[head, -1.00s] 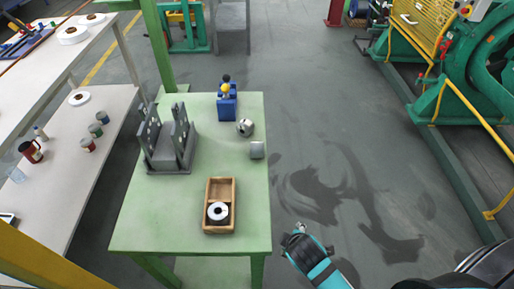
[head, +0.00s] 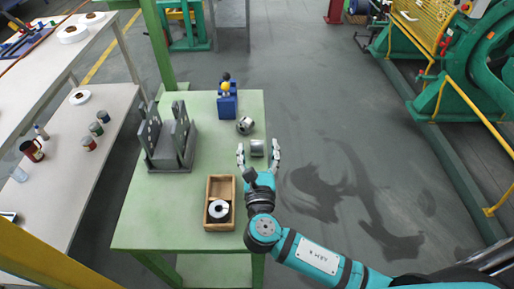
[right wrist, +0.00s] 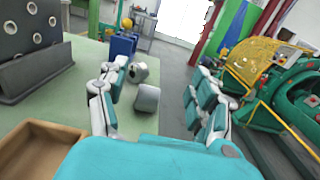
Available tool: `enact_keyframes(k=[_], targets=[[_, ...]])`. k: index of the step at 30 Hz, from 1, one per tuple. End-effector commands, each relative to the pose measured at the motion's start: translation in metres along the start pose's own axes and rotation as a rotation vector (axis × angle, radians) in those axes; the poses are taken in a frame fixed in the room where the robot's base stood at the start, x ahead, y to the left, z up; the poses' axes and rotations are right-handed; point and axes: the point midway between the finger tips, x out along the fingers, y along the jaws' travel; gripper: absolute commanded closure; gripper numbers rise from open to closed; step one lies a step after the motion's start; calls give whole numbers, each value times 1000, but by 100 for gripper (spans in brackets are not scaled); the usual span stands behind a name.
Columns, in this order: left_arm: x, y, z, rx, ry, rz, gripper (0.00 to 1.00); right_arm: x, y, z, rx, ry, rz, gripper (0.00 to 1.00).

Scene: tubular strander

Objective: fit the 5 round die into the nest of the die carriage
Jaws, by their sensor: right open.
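I cannot read a 5 on either. My right gripper (head: 259,150) is open, its fingers spread either side of the nearer cylinder, apparently not gripping it. In the right wrist view the nearer cylinder (right wrist: 147,97) shows between the fingers, the other (right wrist: 139,72) beyond. A grey stand with upright holed plates (head: 157,150) stands at the table's left; whether it is the die carriage, and its nest, I cannot tell. My left gripper is out of view.
A wooden box (head: 220,185) holding a white-faced ring (head: 219,209) sits beside my right wrist. A blue block with a yellow ball (head: 227,106) stands at the table's far end. Shelves (head: 75,170) are left; green machinery (head: 470,85) is right. The table between stand and cylinders is clear.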

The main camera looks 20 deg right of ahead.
Motion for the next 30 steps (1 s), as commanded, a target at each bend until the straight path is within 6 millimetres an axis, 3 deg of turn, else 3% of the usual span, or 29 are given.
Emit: enact_keyframes(k=[3, 9, 17, 24, 30], targets=[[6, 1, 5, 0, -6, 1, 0, 0, 0, -30, -4, 6, 0, 35], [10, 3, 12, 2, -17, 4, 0, -1, 0, -64, 1, 4, 0, 35], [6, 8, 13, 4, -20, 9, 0, 20, 0, -62, 5, 4, -2, 35], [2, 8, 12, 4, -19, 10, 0, 59, 0, -62, 4, 3, -1, 35], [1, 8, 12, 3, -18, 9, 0, 74, 0, -63, 6, 6, 0, 35]])
